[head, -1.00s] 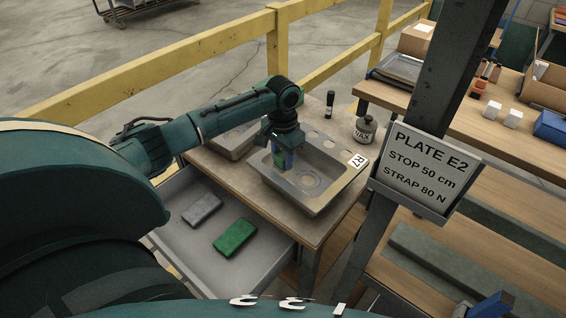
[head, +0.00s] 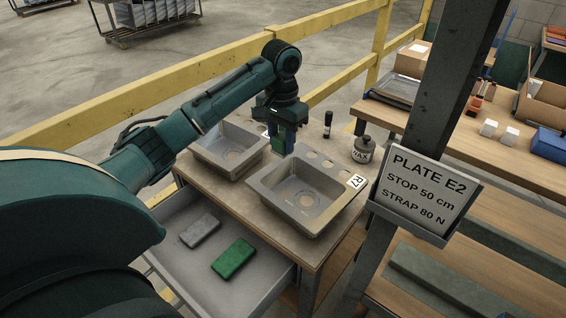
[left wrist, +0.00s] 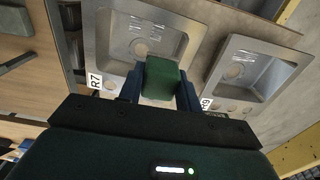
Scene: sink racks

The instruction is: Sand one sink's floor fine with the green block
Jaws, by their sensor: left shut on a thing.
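My left gripper (head: 283,146) is shut on a green block (left wrist: 161,78), raised above the bench by the back rim of the steel sink tagged R7 (head: 318,213). The fingers partly hide the block in the head view. A second steel sink (head: 214,153) sits to the left; it also shows at the right of the left wrist view (left wrist: 258,82), its tag partly hidden. Another green block (head: 234,258) lies in the open drawer beside a grey block (head: 200,229). My right gripper is out of view.
The open grey drawer (head: 207,275) juts out from the bench. A wax bottle (head: 363,149) and a small black bottle (head: 328,124) stand behind the R7 sink. A dark post with a sign (head: 424,190) stands at right; a yellow rail (head: 150,101) runs behind.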

